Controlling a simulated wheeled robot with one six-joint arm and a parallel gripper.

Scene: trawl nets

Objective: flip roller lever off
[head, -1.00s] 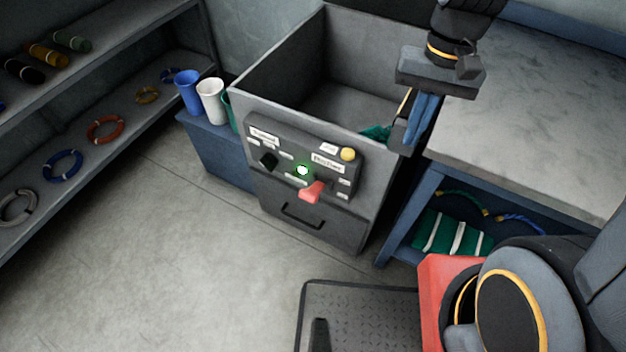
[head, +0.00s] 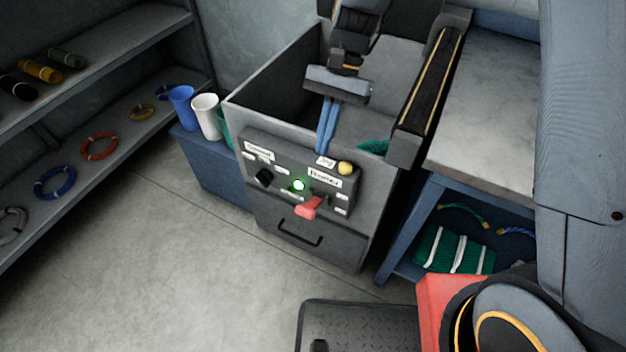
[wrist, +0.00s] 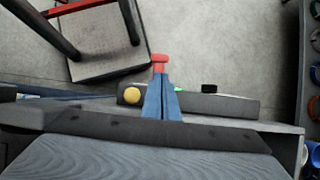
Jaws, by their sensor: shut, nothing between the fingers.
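The red roller lever (head: 308,207) sticks out from the dark control panel (head: 334,199) on the front of the grey bin. Beside it on the panel are a lit green lamp (head: 299,185), a black knob (head: 264,177) and a yellow button (head: 345,168). My gripper (head: 324,150) is shut and empty, its blue fingers pointing down over the bin's front edge, above the lever and apart from it in the head view. In the wrist view the gripper (wrist: 160,116) points toward the red lever (wrist: 159,62), whose inner part is hidden behind the fingertips.
The open grey bin (head: 250,111) has a drawer handle (head: 286,236) below the panel. Cups, including a white one (head: 206,117), stand to its left. A grey-topped bench (head: 482,130) stands to its right.

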